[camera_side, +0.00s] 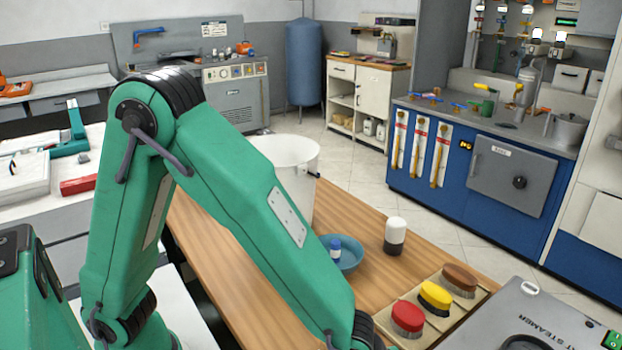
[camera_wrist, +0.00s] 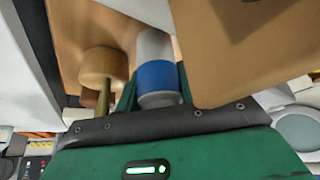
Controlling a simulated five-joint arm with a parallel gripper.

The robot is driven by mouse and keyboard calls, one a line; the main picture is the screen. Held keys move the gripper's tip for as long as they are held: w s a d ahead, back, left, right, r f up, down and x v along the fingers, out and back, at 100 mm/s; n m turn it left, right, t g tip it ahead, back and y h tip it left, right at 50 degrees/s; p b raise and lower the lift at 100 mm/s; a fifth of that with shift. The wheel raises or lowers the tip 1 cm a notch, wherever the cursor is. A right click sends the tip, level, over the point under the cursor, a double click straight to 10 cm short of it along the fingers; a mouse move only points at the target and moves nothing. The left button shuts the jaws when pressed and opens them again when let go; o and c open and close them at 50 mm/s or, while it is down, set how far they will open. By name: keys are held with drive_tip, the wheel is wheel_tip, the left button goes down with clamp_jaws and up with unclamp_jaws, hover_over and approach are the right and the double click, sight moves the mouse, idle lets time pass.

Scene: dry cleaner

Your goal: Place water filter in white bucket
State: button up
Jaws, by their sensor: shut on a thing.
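The water filter (camera_wrist: 156,76), a white cylinder with a wide blue band, is in the wrist view between the green fingers of my gripper (camera_wrist: 155,90). My gripper is shut on it. Part of it is hidden by the fingers. In the side view my gripper is outside the picture, below the bottom edge, and the held filter does not show there. The white bucket (camera_side: 297,178) stands upright at the far part of the wooden table (camera_side: 372,285), partly hidden behind my forearm. I cannot see its inside bottom.
A blue bowl (camera_side: 351,262) with a small white-and-blue thing (camera_side: 335,249) in it and a white-and-black bottle (camera_side: 395,236) stand on the table. Red (camera_side: 407,317), yellow (camera_side: 434,297) and brown (camera_side: 459,279) brushes lie in a holder near a grey steamer (camera_side: 520,312).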

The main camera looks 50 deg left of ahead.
drive_tip(key=shift+f, duration=0.8)
drive_tip(key=shift+f, duration=0.1)
drive_tip(key=o, duration=1)
drive_tip(key=shift+s+a+r, duration=0.15)
drive_tip(key=shift+r, duration=0.55)
drive_tip(key=shift+v, duration=5.4)
drive_tip(key=shift+a, duration=0.15)
